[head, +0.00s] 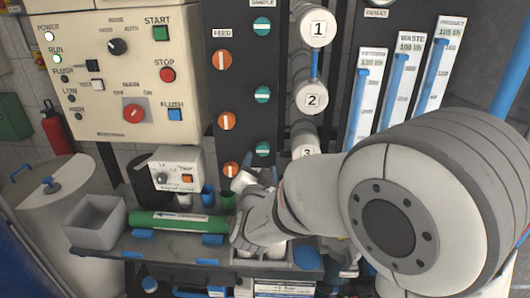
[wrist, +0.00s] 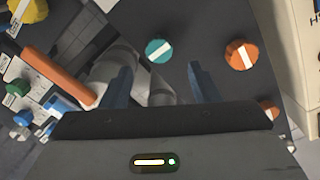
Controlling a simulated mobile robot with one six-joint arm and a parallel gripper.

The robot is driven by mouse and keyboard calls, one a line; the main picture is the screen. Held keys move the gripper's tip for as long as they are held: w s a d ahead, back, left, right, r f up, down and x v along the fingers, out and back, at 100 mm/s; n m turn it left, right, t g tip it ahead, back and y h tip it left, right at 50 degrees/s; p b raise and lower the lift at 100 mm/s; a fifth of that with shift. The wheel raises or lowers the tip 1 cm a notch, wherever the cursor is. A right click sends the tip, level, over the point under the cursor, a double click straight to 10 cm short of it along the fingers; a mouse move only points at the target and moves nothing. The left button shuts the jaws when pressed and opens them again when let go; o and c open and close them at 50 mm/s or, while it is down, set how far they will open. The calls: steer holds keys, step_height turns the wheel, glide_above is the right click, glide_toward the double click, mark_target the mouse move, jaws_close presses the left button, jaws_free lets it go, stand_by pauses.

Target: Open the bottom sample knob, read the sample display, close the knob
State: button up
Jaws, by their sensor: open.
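In the head view a dark panel carries a column of teal sample knobs. The lowest one in sight is a teal knob (head: 263,149), its white bar lying level; my arm covers the panel below it. In the wrist view a teal knob (wrist: 158,51) lies ahead, between the lines of my fingers and apart from them. I cannot tell which sample knob it is. My gripper (wrist: 160,75) is open and empty. In the head view it is mostly hidden at the end of my arm, low before the panel. I cannot make out a sample display reading.
Orange feed knobs (head: 226,120) form a column left of the teal ones; one orange knob (wrist: 240,54) is close right in the wrist view. A small white box (head: 176,169), a green cylinder (head: 178,221) and a grey bin (head: 95,220) are around the bench. White numbered vessels (head: 311,97) stand right.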

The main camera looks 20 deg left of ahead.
mark_target(263, 151)
steer(key=p+x, duration=0.1)
steer(key=x, duration=0.6)
steer(key=shift+w, duration=0.15)
steer(key=shift+c, duration=0.4)
steer(key=shift+d, duration=0.1)
steer(key=c, duration=0.9)
